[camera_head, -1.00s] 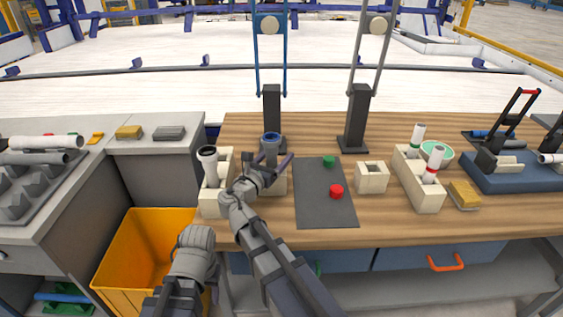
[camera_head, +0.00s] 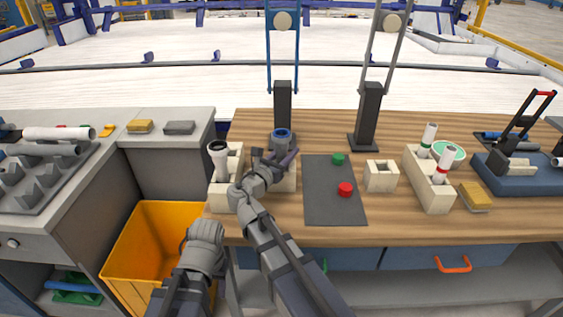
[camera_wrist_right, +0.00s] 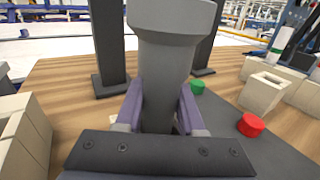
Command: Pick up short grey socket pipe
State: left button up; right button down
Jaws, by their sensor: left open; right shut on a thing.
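The short grey socket pipe (camera_head: 281,149) stands upright, with a blue ring at its top. My right gripper (camera_head: 272,163) is shut around it. In the right wrist view the pipe (camera_wrist_right: 168,70) fills the space between the purple-grey fingers of the right gripper (camera_wrist_right: 158,108), its wide socket end up. The pipe's lower end is hidden, so I cannot tell whether it touches the cream block (camera_head: 287,182) below. My left arm shows at the lower left, but its gripper jaws are not visible.
A white pipe with a dark ring (camera_head: 218,160) stands in a cream holder (camera_head: 222,200) at left. A dark mat (camera_head: 333,208) holds a green cap (camera_head: 338,159) and red cap (camera_head: 345,189). An empty cream socket block (camera_head: 381,178) stands right. Two dark posts (camera_head: 283,105) (camera_head: 368,112) rise behind.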

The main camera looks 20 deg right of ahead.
jog(key=shift+r, duration=0.1)
notch_tip(320, 180, up, 10)
jog(key=p, duration=1)
dwell(0.8)
jog(key=w+a+r+n+t+y+p, duration=0.2)
jog(key=w+a+n+y, duration=0.3)
jog(key=a+y, duration=0.3)
jog(key=w+a+r+n+t+y+p, duration=0.1)
jog(key=w+a+n+t+y+p, duration=0.1)
jog(key=w+a+n+y, duration=0.4)
jog(key=a+n+y, duration=0.2)
jog(key=a+y, duration=0.1)
jog(key=y, duration=0.2)
jog(key=shift+r+n+y, duration=0.3)
jog(key=shift+r+y, duration=0.05)
jog(key=shift+y, duration=0.05)
jog(key=shift+f, duration=0.15)
